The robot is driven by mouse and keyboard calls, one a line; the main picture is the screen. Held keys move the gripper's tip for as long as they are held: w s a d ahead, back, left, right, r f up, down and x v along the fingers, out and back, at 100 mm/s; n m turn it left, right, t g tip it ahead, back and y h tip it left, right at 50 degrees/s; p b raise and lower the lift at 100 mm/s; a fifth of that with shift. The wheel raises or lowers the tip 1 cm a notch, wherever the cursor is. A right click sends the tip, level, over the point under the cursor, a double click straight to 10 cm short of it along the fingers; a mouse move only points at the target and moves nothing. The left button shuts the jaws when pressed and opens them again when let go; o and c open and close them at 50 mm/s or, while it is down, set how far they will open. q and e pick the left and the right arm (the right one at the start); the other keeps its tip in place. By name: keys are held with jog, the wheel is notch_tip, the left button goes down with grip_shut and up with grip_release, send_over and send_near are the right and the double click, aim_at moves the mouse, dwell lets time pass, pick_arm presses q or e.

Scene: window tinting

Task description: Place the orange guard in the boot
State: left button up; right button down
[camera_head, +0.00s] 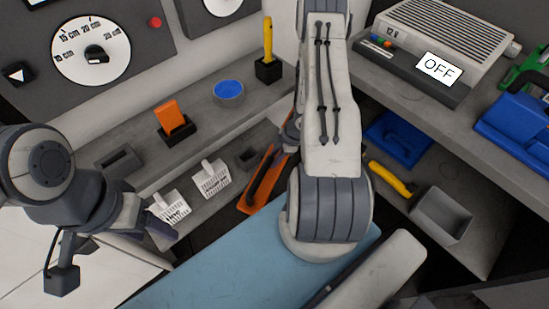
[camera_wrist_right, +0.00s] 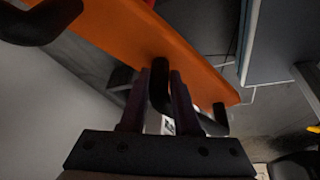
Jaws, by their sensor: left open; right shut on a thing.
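A long orange guard (camera_head: 262,187) with a black handle is at the centre of the head view, partly hidden behind my right arm. In the right wrist view the orange guard (camera_wrist_right: 150,38) runs diagonally, and my right gripper (camera_wrist_right: 163,88) is shut on its black handle. In the head view the right gripper is hidden behind my arm. My left gripper (camera_head: 158,226) is at the left, open, near the white slotted holders and apart from the guard. I cannot tell which thing is the boot.
Two white slotted holders (camera_head: 211,179) stand on the lower shelf. A small orange piece (camera_head: 168,114) in a black stand, a blue disc (camera_head: 229,91) and a yellow tool (camera_head: 267,40) are on the upper shelf. A grey bin (camera_head: 441,214) stands right. A blue surface (camera_head: 225,268) lies in front.

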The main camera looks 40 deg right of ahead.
jog(key=shift+f, duration=0.1)
jog(key=c, duration=0.6)
grip_release()
